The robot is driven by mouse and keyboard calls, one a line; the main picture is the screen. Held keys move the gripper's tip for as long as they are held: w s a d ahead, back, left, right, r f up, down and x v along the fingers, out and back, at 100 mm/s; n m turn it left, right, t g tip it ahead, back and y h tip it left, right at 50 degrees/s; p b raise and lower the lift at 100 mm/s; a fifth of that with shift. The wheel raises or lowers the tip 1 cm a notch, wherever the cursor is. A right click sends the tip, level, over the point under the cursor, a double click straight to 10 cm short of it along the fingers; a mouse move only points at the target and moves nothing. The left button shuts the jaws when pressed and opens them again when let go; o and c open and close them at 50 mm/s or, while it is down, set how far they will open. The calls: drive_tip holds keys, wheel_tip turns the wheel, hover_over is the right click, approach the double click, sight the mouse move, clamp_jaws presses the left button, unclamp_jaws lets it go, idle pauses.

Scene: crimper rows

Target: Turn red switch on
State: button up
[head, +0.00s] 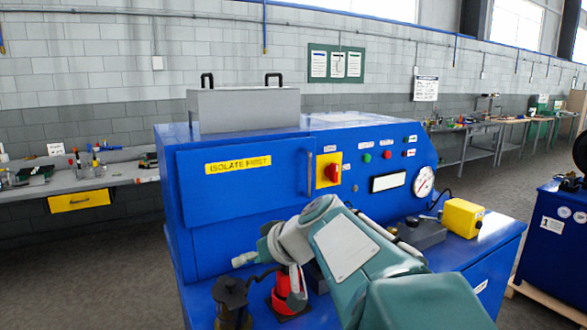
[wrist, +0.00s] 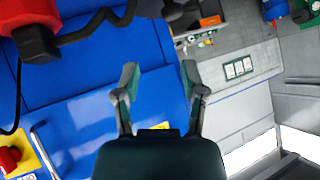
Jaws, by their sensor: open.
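The red switch (head: 332,172) is a rotary knob on a yellow plate on the front of the blue machine (head: 240,225). It also shows at the lower left edge of the wrist view (wrist: 10,158), partly cut off. Its exact angle is too small to tell. My gripper (wrist: 160,85) is open and empty in the wrist view, in front of the blue panel and well apart from the switch. In the head view my teal arm reaches in front of the machine, below the switch. The fingers are not clear there.
A bar handle (head: 308,172) stands just left of the switch. A red-bodied device (head: 283,290) with a cable and a dark device (head: 232,295) stand on the ledge near my wrist. A yellow box (head: 463,217) is at the right. Green and red buttons sit right of the switch.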

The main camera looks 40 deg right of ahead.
drive_tip(key=w+d+r+t, duration=0.2)
drive_tip(key=w+d+r, duration=0.15)
drive_tip(key=d, duration=0.45)
drive_tip(key=m+t+h, duration=0.2)
drive_tip(key=t+h, duration=0.4)
approach(337, 167)
drive_tip(key=w, duration=0.3)
drive_tip(key=w+d, duration=0.1)
drive_tip(key=w, duration=0.7)
drive_tip(key=shift+d+f, duration=0.1)
drive_tip(key=shift+d, duration=0.1)
clamp_jaws()
